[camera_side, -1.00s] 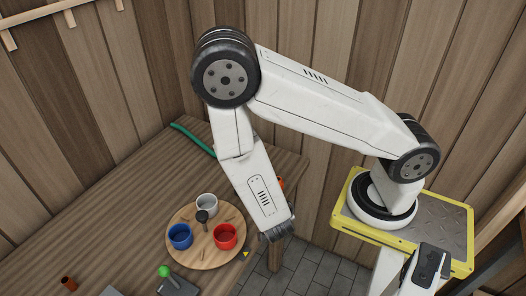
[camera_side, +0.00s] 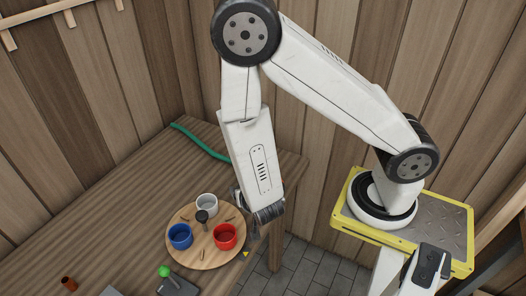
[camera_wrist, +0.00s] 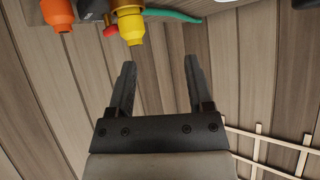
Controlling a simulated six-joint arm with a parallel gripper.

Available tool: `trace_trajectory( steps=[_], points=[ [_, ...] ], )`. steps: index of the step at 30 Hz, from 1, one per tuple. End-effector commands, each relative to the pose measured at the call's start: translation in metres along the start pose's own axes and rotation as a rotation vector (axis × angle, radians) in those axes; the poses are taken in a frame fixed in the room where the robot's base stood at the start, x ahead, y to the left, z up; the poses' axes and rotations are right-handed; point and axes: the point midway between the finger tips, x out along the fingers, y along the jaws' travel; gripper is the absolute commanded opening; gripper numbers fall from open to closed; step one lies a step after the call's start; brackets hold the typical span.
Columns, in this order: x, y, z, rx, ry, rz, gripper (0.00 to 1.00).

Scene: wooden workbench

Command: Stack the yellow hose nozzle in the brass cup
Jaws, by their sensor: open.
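In the side view my gripper (camera_side: 254,232) hangs at the right edge of the round board, by the red cup (camera_side: 226,236).
An orange nozzle (camera_wrist: 57,14) and a red piece (camera_wrist: 110,31) are near the yellow one. A green hose (camera_side: 204,145) lies at the back.

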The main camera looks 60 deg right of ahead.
Motion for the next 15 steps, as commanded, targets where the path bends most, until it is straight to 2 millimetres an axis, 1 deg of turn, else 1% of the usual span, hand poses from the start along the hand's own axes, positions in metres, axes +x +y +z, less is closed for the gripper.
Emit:
trace_trajectory(
  steps=[3, 9, 12, 15],
  points=[
    [-0.001, -0.018, -0.005, 0.004, -0.133, -0.066, 0.66],
    [-0.012, -0.040, -0.019, -0.056, -0.339, -0.194, 0.66],
    [-0.020, -0.045, -0.028, -0.109, -0.422, -0.254, 0.66],
    [-0.030, -0.046, -0.039, -0.177, -0.492, -0.307, 0.66]
  ],
)
